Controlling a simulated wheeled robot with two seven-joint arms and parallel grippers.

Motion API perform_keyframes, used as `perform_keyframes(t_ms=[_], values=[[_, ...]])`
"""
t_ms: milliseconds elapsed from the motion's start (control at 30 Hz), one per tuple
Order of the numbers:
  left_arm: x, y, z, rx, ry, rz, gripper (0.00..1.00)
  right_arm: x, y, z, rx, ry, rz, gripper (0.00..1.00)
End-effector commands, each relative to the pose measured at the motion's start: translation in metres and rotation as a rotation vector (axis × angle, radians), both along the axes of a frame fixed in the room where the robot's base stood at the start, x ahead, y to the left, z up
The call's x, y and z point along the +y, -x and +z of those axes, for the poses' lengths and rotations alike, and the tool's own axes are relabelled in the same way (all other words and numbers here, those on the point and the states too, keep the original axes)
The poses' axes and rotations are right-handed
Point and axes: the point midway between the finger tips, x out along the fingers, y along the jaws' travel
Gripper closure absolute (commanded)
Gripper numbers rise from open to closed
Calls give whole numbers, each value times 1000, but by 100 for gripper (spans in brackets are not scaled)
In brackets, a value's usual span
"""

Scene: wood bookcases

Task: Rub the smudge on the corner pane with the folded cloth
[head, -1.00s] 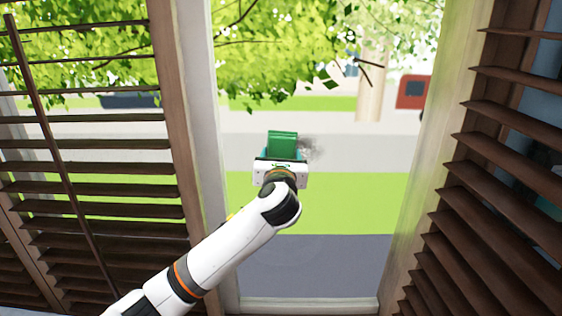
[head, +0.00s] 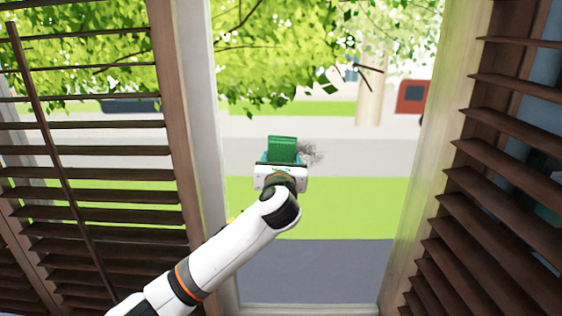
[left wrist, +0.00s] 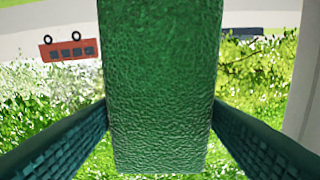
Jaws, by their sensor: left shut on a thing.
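The folded cloth (head: 283,148) is a green block held up at the pane. My left gripper (head: 282,164) is shut on it, and in the left wrist view the cloth (left wrist: 160,90) fills the middle between the two fingers. The grey smudge (head: 311,152) shows on the pane (head: 330,210) just right of the cloth; part of it may be hidden behind the cloth. I cannot tell whether the cloth touches the glass. My right gripper is not in view.
Brown louvred shutters stand on the left (head: 100,190) and right (head: 490,200) of the pane. A tree, a road and a red vehicle (head: 412,96) show outside through the glass.

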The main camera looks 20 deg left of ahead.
Motion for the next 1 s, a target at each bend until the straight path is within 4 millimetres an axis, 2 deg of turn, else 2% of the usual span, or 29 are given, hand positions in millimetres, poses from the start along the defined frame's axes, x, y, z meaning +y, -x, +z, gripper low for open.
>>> perform_keyframes(t_ms=[533, 1000], values=[[-1, -8, 1, -1, 1, -1, 53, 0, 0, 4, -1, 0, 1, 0], [-34, -15, 2, -1, 0, -1, 53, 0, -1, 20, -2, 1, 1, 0]])
